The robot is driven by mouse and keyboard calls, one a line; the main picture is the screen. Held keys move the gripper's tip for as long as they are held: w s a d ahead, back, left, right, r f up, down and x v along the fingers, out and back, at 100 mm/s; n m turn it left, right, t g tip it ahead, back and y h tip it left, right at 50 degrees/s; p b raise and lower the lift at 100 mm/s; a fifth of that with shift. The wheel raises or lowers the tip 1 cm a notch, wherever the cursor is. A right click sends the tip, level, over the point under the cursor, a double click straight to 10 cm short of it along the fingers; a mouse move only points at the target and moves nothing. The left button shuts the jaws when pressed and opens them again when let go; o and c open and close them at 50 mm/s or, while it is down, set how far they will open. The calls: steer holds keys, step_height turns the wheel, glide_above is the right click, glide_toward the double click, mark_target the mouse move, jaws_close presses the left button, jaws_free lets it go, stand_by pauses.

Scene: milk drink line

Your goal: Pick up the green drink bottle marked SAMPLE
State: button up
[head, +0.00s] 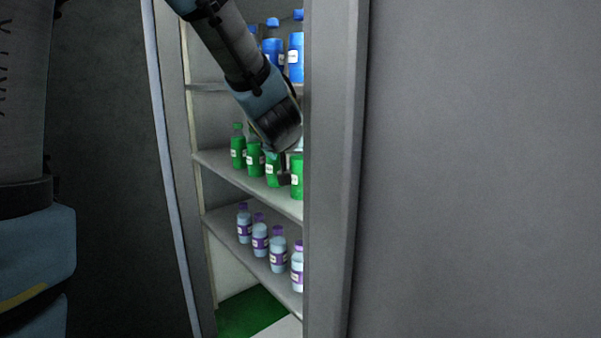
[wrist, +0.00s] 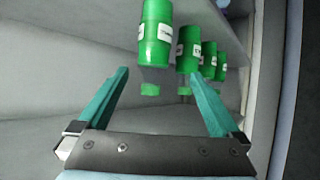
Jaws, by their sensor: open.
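Several green drink bottles stand in a row on the middle shelf in the head view, among them one at the far left (head: 238,152) and one at the right (head: 297,180). In the wrist view they appear upside down; the largest green bottle (wrist: 156,35) is ahead of the gap between my fingers, and others (wrist: 188,48) run off to its right. Their white labels are too small to read, so I cannot tell which is marked SAMPLE. My gripper (wrist: 160,78) is open and its gap looks empty. In the head view my arm partly hides the bottles.
Blue bottles (head: 273,48) stand on the shelf above, and purple-capped bottles (head: 260,238) on the shelf below. A grey cabinet post (head: 333,170) hides the right end of the shelves. The cabinet's left side frame (head: 178,170) bounds the opening.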

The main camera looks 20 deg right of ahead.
mark_target(299, 161)
steer(key=w+d+b, duration=0.1)
steer(key=w+d+f+b, duration=0.2)
steer(key=w, duration=0.1)
steer(key=shift+d, duration=0.35)
steer(key=b+x, duration=0.2)
steer(key=x, duration=0.2)
steer(key=shift+w+f+b, duration=0.25)
steer(key=shift+f+b, duration=0.15)
steer(key=shift+w+d, duration=0.15)
steer(key=shift+w, duration=0.05)
steer(key=shift+c, duration=0.2)
jaws_close()
